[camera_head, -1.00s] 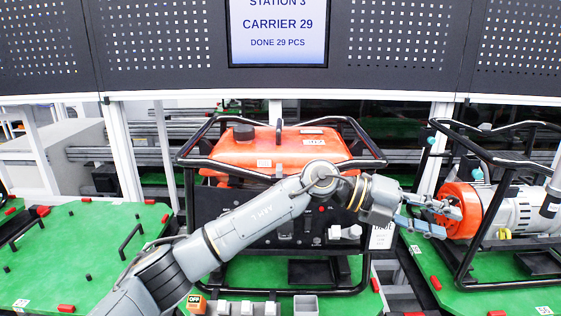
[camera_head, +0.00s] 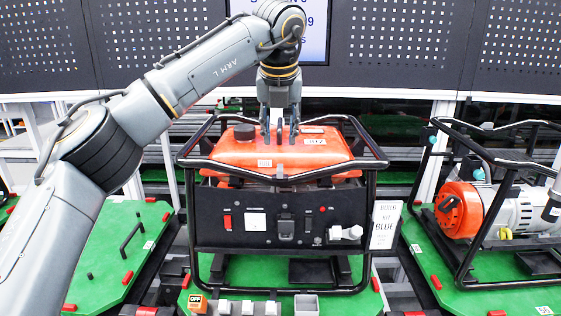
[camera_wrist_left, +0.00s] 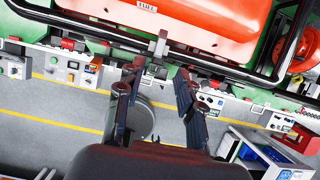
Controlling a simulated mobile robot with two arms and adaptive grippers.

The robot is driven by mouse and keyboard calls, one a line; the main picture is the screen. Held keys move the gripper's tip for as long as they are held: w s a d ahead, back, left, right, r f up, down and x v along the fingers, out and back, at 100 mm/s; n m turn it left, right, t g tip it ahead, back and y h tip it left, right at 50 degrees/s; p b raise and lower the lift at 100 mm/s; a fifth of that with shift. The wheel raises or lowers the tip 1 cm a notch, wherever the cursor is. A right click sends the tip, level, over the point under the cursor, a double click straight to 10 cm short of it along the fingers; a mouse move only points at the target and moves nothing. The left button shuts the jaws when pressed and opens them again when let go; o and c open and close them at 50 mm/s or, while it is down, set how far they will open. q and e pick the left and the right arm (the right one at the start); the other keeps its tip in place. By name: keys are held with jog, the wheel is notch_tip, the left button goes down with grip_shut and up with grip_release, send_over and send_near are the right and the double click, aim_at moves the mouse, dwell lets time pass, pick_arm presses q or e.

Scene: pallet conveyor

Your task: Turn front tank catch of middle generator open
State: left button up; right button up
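The middle generator (camera_head: 290,218) has an orange tank (camera_head: 225,152) inside a black tube frame. The front tank catch (camera_head: 279,172) is a small grey piece at the middle of the tank's front edge. In the left wrist view the catch (camera_wrist_left: 160,46) stands out from the frame bar, just beyond the fingertips and roughly centred between them. My left gripper (camera_head: 279,138) points down over the tank, behind the catch in the head view. In the left wrist view its two fingers (camera_wrist_left: 158,72) are apart with nothing between them. My right gripper does not show.
The tube frame (camera_head: 370,190) surrounds the tank closely. A black cap (camera_head: 244,132) rises from the tank's left part. A white card (camera_head: 385,225) hangs at the frame's right. Another generator (camera_head: 500,208) stands at right; the left green pallet (camera_head: 95,245) has free room.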

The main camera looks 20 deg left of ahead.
aim_at(280, 167)
pick_arm(q)
jog(key=p+x, duration=0.2)
jog(key=x, duration=0.7)
jog(key=shift+f, duration=0.35)
jog(key=shift+c, duration=0.4)
grip_shut()
